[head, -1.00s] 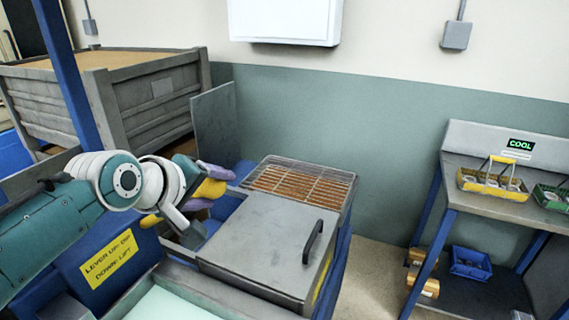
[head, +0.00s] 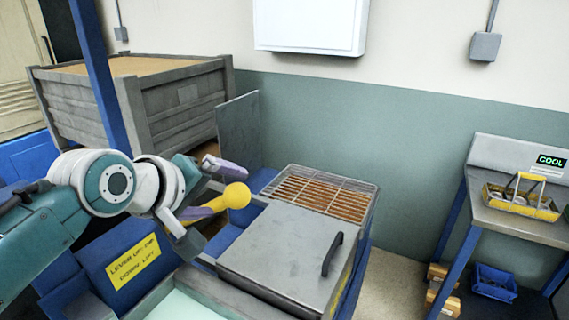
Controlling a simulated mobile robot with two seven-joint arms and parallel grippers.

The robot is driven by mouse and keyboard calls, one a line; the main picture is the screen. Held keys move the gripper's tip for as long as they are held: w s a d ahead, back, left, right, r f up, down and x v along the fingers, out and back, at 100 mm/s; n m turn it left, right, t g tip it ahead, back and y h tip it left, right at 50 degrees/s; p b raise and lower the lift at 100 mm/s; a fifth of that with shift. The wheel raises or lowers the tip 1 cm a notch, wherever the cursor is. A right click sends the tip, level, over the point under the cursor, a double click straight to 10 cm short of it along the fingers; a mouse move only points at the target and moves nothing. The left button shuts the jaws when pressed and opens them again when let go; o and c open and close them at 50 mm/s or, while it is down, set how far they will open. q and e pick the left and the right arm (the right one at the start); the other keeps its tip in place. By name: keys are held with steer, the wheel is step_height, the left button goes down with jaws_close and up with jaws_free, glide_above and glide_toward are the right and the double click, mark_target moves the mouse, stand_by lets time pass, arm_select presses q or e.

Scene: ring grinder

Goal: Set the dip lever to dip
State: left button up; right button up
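The dip lever (head: 235,196) shows as a yellow rod with a round yellow knob, beside the grey-lidded tank. The rod points right and slightly up in the picture; its base is hidden behind my gripper. My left gripper (head: 212,190) is open, with purple-grey fingertips apart, one above and one below the rod. The knob sticks out to the right, past the lower finger. I cannot tell whether a finger touches the rod. A yellow sign (head: 134,262) on the blue housing reads lever up: dip, down: lift. My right gripper is out of view.
The grey lid (head: 285,252) with a black handle and a wire rack (head: 322,193) lie right of the lever. An upright grey panel (head: 238,133) and a large crate (head: 180,112) stand behind. A bench marked COOL holds a yellow basket (head: 522,198) at right.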

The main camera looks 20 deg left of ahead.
arm_select(q)
steer(key=v, duration=0.7)
steer(key=shift+s, duration=0.4)
steer(key=shift+d+r, duration=0.1)
steer(key=shift+d, duration=0.05)
